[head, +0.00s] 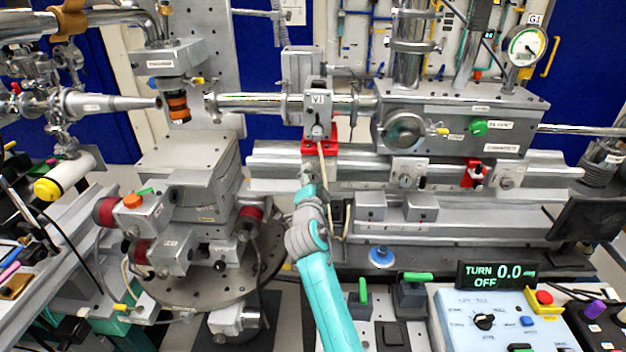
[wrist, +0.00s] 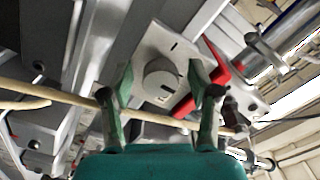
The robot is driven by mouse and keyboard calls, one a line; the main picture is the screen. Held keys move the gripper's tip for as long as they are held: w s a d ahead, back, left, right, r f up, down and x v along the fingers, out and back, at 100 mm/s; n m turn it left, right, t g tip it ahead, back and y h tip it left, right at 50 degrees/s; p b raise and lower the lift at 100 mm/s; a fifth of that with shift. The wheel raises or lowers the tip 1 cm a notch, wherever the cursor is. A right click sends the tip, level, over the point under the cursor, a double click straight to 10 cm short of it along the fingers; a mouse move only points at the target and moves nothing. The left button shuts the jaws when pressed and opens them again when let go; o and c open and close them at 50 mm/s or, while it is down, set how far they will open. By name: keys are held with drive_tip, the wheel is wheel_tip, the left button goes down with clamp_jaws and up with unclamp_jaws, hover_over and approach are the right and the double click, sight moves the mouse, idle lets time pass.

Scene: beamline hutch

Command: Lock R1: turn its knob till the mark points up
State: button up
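In the wrist view a round grey knob (wrist: 158,84) sits on a pale plate (wrist: 150,48). I cannot read an R1 label. My gripper (wrist: 160,76) is open, one green finger on each side of the knob, with a visible gap on both sides.
Two similar plates with knobs, one left (head: 408,172) and one right (head: 507,177), stand further along the rail. A red clamp (head: 474,174) is between them. A tan cable (wrist: 60,93) crosses behind my fingers. A display (head: 497,275) reads TURN 0.0, OFF.

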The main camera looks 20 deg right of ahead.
drive_tip(key=v, duration=1.2)
idle(0.3)
